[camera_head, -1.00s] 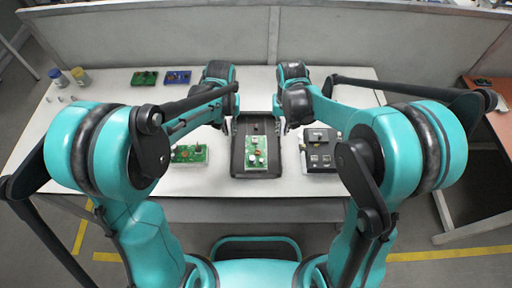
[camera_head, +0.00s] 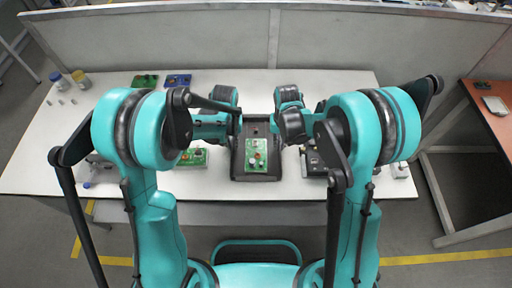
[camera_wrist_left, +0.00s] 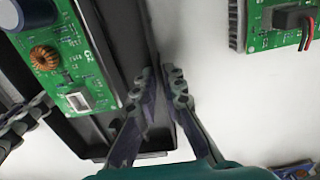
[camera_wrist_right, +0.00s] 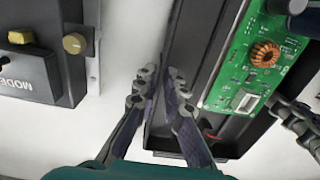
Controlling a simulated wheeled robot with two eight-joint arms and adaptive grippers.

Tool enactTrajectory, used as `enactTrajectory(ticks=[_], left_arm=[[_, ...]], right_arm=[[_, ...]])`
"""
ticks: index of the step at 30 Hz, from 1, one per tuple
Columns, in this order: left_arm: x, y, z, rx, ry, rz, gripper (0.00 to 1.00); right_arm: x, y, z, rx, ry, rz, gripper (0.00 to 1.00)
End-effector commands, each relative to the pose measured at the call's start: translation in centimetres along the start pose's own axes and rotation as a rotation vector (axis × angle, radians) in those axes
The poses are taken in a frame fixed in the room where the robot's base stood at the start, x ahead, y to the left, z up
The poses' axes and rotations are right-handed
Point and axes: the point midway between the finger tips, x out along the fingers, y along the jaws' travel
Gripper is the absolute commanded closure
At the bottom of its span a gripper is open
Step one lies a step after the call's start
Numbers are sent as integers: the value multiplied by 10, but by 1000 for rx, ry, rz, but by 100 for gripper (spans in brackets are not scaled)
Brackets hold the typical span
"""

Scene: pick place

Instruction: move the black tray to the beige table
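The black tray (camera_head: 238,167) is at the front middle of the white table (camera_head: 120,112), with a green circuit board (camera_head: 256,160) in it. My left gripper (camera_wrist_left: 163,82) is closed over the tray's left side wall, one finger on each side. My right gripper (camera_wrist_right: 159,82) is closed over the right side wall in the same way. Both wrist views show the tray wall running between the fingers. In the head view my arms partly hide both grippers. Whether the tray touches the tabletop is hard to tell. No table in view is clearly beige.
Another green board (camera_head: 194,157) lies left of the tray, and a black device (camera_head: 316,160) stands close on its right. Green (camera_head: 145,80) and blue (camera_head: 178,80) boards lie at the back left. A reddish-brown table (camera_head: 490,98) stands at the far right.

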Motion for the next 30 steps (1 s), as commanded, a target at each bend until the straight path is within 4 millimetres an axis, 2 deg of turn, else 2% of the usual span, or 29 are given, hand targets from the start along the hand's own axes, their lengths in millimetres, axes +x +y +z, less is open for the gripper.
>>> enactTrajectory(ticks=[11, 13, 25, 30], left_arm=[[6, 0, 0, 0, 0, 0, 90], [6, 0, 0, 0, 0, 0, 100], [6, 0, 0, 0, 0, 0, 100], [-1, 0, 0, 0, 0, 0, 100]], right_arm=[[6, 0, 0, 0, 0, 0, 90], [6, 0, 0, 0, 0, 0, 100], [6, 0, 0, 0, 0, 0, 100], [-1, 0, 0, 0, 0, 0, 100]])
